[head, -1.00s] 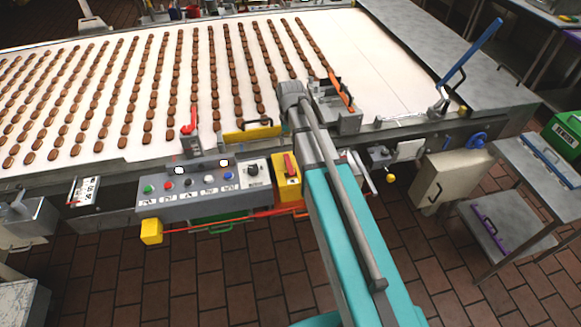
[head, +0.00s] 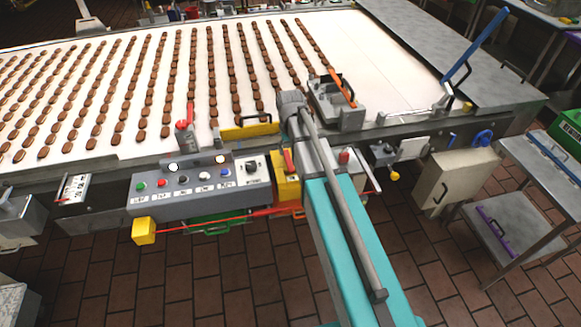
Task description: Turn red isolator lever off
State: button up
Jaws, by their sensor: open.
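A red lever (head: 288,160) stands on a yellow box (head: 287,190) at the right end of the grey control panel in the head view. It looks roughly upright with a slight tilt; its exact setting is hard to read. My teal and grey arm passes just right of the box, close to it, and hides part of its right side. My gripper's fingers cannot be made out; they are hidden by the arm or out of sight.
The grey panel (head: 190,205) has several coloured buttons and a dial. A red button (head: 344,156) shows right of my arm. Open brick floor lies in front.

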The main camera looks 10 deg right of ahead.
aim_at(290, 165)
jog(key=shift+f+b, duration=3)
jog(key=shift+f, duration=0.3)
grip_shut()
